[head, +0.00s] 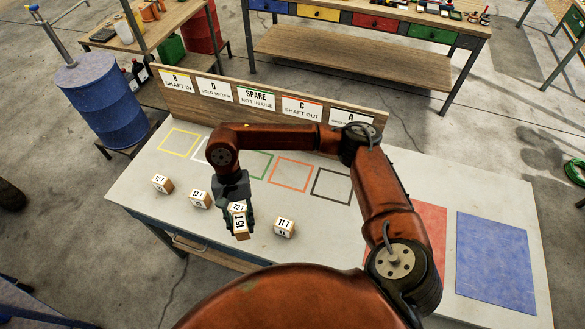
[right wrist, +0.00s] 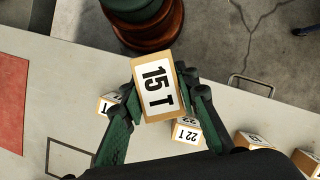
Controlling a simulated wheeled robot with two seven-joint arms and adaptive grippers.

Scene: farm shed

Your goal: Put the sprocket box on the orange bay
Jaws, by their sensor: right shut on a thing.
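My right gripper (head: 238,212) is shut on a small cardboard box with a white label reading 15 T (head: 241,229), near the table's front edge. The held box also shows large and tilted between the fingers in the right wrist view (right wrist: 158,88). The orange bay (head: 290,174) is an empty orange outline on the table, farther back and to the right of the held box, before the SHAFT OUT sign. Whether the held box is above the table or touching it is hard to tell. My left gripper is not in view.
Similar labelled boxes stand along the front: one at far left (head: 162,184), one right of it (head: 198,199), a 22 T box (right wrist: 187,131) by the held one, and an 11 T box (head: 284,228). A sign board (head: 219,88) stands behind.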

